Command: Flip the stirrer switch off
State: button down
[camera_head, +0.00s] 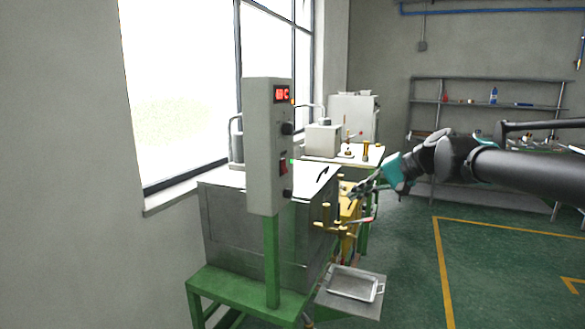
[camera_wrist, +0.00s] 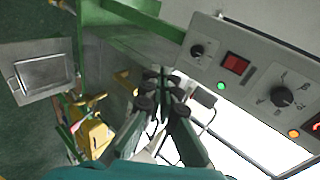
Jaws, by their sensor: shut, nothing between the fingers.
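The grey control box (camera_head: 262,150) stands on a green post at the tank's front. A red rocker switch (camera_head: 283,167) is on its right-hand face, with a lit green lamp beside it. In the wrist view the red switch (camera_wrist: 235,64) sits on the panel between a small knob (camera_wrist: 197,50) and a larger dial (camera_wrist: 282,96); the green lamp (camera_wrist: 221,86) is lit. The switch's lettering is too small to read. My gripper (camera_head: 354,194) is to the right of the box, apart from it. In the wrist view my gripper (camera_wrist: 161,77) is shut and empty, left of the switch.
The metal tank (camera_head: 225,225) stands below and behind the box. Yellow valve handles (camera_head: 328,218) jut from its right side. A shallow metal tray (camera_head: 354,284) sits low in front. A bench with equipment stands behind; open green floor (camera_head: 410,270) lies to the right.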

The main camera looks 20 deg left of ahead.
aim_at(286, 169)
jog(key=a+r+y, duration=0.1)
jog(key=a+r, duration=0.2)
jog(key=r, duration=0.2)
jog(key=w+a+r+y, duration=0.1)
jog(key=a+r, duration=0.1)
jog(key=r, duration=0.3)
jog(key=shift+a+r+g+y, duration=0.3)
jog(key=shift+a+r+g, duration=0.05)
jog(key=shift+a+g, duration=0.05)
jog(key=shift+a, duration=0.1)
jog(key=x, duration=1.3)
jog(key=shift+a+f, duration=0.3)
jog(key=shift+w+a+f+y, duration=0.1)
jog(key=shift+a+f+y, duration=0.2)
jog(key=shift+y, duration=0.2)
jog(key=shift+r, duration=0.15)
